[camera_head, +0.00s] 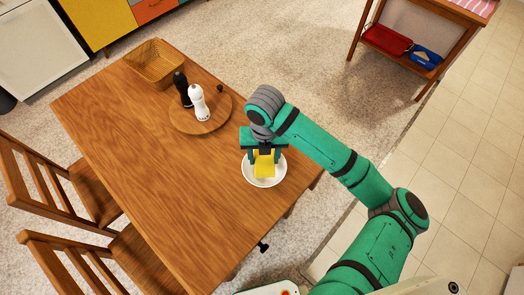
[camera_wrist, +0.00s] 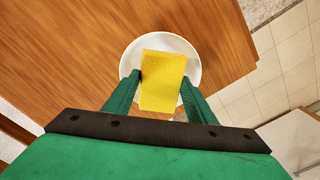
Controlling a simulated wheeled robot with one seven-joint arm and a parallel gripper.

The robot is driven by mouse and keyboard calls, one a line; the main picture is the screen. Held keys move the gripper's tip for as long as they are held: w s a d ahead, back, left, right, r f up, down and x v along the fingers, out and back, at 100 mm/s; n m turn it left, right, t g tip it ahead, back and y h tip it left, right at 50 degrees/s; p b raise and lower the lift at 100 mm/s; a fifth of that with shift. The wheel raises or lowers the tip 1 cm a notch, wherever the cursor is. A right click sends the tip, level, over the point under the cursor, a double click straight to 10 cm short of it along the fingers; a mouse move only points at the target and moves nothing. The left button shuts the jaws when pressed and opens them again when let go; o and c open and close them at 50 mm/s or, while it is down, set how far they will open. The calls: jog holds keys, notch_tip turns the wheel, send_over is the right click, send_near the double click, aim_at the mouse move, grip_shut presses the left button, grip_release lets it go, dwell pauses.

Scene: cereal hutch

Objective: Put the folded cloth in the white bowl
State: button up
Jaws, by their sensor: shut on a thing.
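The folded cloth is a yellow rectangle (camera_head: 264,166) seen in the head view over the white bowl (camera_head: 249,178). In the wrist view the folded cloth (camera_wrist: 163,80) sits between the two green fingers of my gripper (camera_wrist: 162,92), which is shut on it. The white bowl (camera_wrist: 130,60) shows behind and around the cloth in the wrist view, its inside partly hidden. My gripper also shows in the head view (camera_head: 264,156), above the bowl. I cannot tell whether the cloth touches the bowl.
The wooden table (camera_head: 150,130) holds a round board (camera_head: 185,122) with a white mill (camera_head: 199,103) and a dark mill (camera_head: 182,88). A wicker basket (camera_head: 155,64) is at the far corner. Chairs (camera_head: 75,260) stand at left. The table's left half is clear.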

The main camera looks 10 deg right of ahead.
aim_at(265, 159)
jog(key=shift+s+d+f, duration=0.1)
jog(key=shift+d+f, duration=0.1)
jog(key=shift+f, duration=0.55)
jog(key=shift+a+f, duration=0.1)
jog(key=shift+f, duration=0.4)
jog(key=o, duration=1)
jog(key=shift+o, duration=1.4)
jog(key=shift+w, duration=0.2)
jog(key=shift+a, duration=0.2)
jog(key=shift+s+d, duration=0.2)
jog(key=shift+d, duration=0.15)
jog(key=shift+a+r, duration=0.2)
jog(key=shift+r, duration=3.3)
